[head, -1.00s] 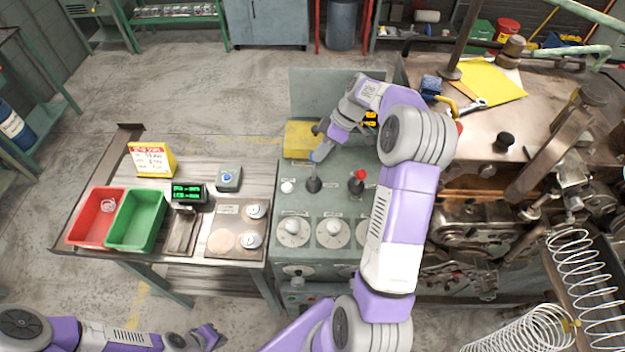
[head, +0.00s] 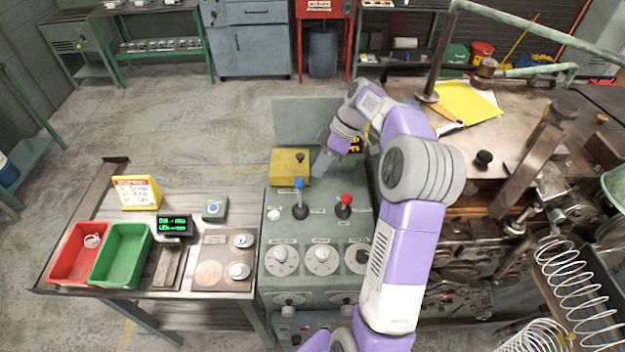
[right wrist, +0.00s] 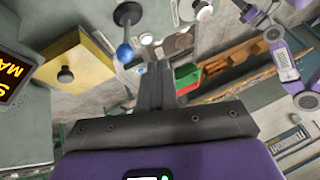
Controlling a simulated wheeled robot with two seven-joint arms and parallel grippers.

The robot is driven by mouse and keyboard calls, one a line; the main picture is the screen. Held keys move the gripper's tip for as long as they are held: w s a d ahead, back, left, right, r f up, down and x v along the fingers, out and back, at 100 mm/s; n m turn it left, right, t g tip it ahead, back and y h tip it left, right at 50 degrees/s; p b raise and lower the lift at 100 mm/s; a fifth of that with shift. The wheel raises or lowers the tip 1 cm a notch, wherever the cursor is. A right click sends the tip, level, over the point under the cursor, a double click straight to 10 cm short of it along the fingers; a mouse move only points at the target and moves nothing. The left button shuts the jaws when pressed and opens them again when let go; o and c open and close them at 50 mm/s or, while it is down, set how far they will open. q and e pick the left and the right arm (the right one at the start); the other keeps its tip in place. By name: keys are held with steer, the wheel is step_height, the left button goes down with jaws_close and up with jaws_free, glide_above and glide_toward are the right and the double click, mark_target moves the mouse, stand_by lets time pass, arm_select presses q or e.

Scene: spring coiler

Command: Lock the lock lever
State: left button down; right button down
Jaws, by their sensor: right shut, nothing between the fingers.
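A lever with a blue ball (head: 299,183) stands upright on a black base on the green-grey control panel (head: 325,222). A red-topped lever (head: 345,202) stands to its right. The labels are too small to tell which is the lock lever. My right gripper (head: 320,170) is shut and empty, beyond and right of the blue ball, apart from it. In the right wrist view the shut fingers (right wrist: 155,70) are beside the blue ball (right wrist: 125,53), with a gap. My left gripper (right wrist: 250,12) shows tiny at the right wrist view's top; its jaws are unclear.
A yellow box (head: 289,166) with a black knob is behind the blue lever. White dials (head: 322,254) sit at the panel's front. A side table at left holds red (head: 75,254) and green (head: 120,254) bins. The coiling machine (head: 470,235) stands at right.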

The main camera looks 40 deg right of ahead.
steer(key=v, duration=0.3)
steer(key=shift+d+r, duration=0.2)
steer(key=shift+r, duration=0.2)
steer(key=shift+a+f, duration=0.1)
